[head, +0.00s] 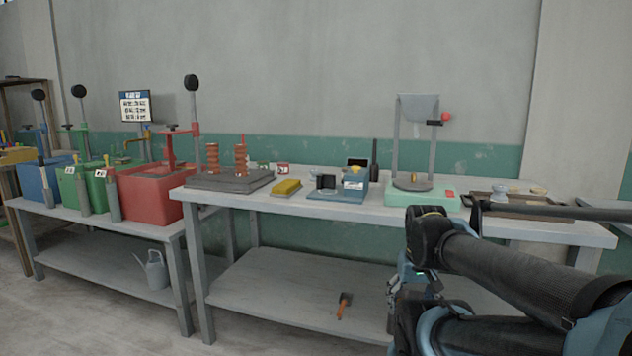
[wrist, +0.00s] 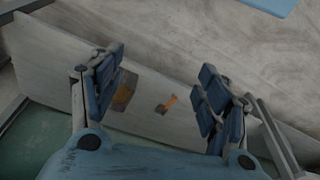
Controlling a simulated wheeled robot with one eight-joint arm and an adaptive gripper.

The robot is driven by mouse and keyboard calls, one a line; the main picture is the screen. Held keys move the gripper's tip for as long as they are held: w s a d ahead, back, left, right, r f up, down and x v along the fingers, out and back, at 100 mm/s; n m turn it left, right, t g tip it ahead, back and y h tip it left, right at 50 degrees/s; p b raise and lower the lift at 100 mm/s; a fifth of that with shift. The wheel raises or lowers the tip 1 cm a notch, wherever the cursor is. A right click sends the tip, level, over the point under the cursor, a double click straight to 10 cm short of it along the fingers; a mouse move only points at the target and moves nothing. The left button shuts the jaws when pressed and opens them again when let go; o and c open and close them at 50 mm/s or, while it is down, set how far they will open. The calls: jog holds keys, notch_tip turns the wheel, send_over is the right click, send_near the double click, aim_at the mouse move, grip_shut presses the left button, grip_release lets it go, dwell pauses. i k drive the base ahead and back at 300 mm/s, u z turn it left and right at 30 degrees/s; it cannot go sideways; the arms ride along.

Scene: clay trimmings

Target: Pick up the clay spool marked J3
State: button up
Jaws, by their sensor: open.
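In the head view two ribbed reddish-brown spools, a left one (head: 213,158) and a right one (head: 241,158), stand upright on a dark grey slab (head: 230,183) at the left end of the bench. I cannot read a J3 mark on either. My gripper (wrist: 158,88) is open and empty in the wrist view, its blue-padded fingers apart. Between and beyond them show an orange-and-dark tool (wrist: 168,103) and a brownish-orange patch (wrist: 123,92) I cannot identify. In the head view my arm is at the lower right, in front of the bench and well away from the spools.
The bench (head: 420,208) also holds a yellow block (head: 286,187), a blue device (head: 354,184) and a green-based stand (head: 420,196). A red box (head: 150,196) with a tall lever stands left of the slab. An orange-handled tool (head: 343,304) lies on the lower shelf (head: 270,285).

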aim_at(314, 172)
jog(key=k, duration=0.5)
jog(key=u, duration=1.5)
jog(key=i, duration=1.05)
jog(key=z, duration=1.35)
